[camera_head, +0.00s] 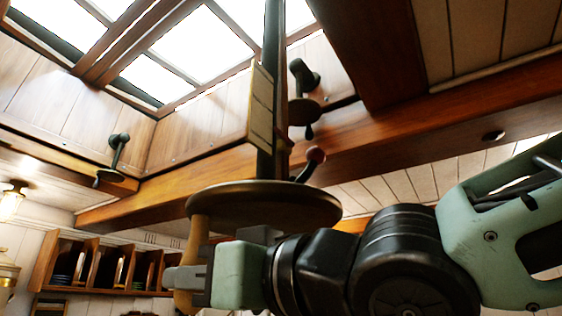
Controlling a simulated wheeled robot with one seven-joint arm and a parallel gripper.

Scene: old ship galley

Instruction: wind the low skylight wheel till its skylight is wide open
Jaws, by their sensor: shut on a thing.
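The low skylight wheel (265,203) is a flat, dark, horizontal disc on a dark upright post (272,50). A pale wooden handle (197,238) hangs from the wheel's left rim. My gripper (188,280) is shut on this handle below the disc, with my arm reaching in from the right; its fingers hide part of the handle. The skylight (170,45) has bright panes in wooden frames at the upper left. Dark strips show along its edges; I cannot tell how far it is open.
A thin plate (261,105) is fixed to the post, seen nearly edge-on. Dark brackets (304,78) and (117,150) sit on the skylight surround. A heavy wooden beam (400,130) crosses behind the post. A shelf (100,265) and a lamp (12,200) are at the left.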

